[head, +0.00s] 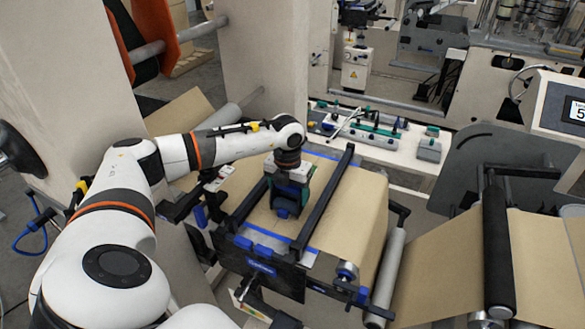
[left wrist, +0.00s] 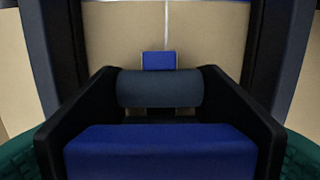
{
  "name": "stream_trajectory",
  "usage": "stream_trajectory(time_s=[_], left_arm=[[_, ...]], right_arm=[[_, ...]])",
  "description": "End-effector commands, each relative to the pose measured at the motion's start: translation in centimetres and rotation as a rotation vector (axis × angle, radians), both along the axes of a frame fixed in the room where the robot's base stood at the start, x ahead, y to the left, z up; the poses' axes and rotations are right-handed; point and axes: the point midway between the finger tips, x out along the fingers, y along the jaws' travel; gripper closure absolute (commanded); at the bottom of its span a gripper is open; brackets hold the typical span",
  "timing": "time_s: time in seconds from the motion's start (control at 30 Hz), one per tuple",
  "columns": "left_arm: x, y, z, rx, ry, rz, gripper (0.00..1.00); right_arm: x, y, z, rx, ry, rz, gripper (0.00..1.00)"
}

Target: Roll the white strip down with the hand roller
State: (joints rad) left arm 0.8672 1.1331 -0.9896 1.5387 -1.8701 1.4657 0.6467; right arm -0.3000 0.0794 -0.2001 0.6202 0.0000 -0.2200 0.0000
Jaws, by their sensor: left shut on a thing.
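My left gripper (head: 287,203) points down over the brown paper and is shut on the hand roller (left wrist: 160,150). In the left wrist view the roller has a blue block, a black fork and a dark grey cylinder (left wrist: 160,88). Green finger pads show at the lower corners there. In the head view the gripper mostly hides the roller. A thin pale line (left wrist: 166,25), possibly the white strip or a seam, runs up the paper beyond the cylinder. I cannot tell whether the cylinder touches the paper. My right gripper is not in view.
Brown paper (head: 358,205) covers the table between two black bars (head: 322,205). Blue clamp parts (head: 262,245) line its near edge. A small blue block (left wrist: 158,60) lies just past the cylinder. A metal roller (head: 388,270) stands right, and a tool shelf (head: 375,135) lies behind.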

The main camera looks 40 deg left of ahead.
Motion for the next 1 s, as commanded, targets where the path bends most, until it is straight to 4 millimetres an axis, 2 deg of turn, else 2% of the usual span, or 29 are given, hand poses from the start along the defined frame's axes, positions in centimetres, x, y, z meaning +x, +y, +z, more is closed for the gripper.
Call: stream_trajectory(time_s=[0.03, 0.1, 0.53, 1.0], left_arm=[[-1.5, -0.7, -1.0, -0.014, 0.048, -0.013, 0.79], [-1.8, -0.8, -0.9, -0.014, 0.048, -0.013, 0.79], [-2.1, -0.9, -0.7, -0.014, 0.047, -0.012, 0.78], [-1.9, -0.5, 3.2, -0.008, 0.036, -0.004, 0.79]], right_arm=[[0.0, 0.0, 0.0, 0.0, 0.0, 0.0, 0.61], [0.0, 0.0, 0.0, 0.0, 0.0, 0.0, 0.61], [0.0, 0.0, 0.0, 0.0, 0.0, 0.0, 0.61], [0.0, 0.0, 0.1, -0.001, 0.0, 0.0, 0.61]])
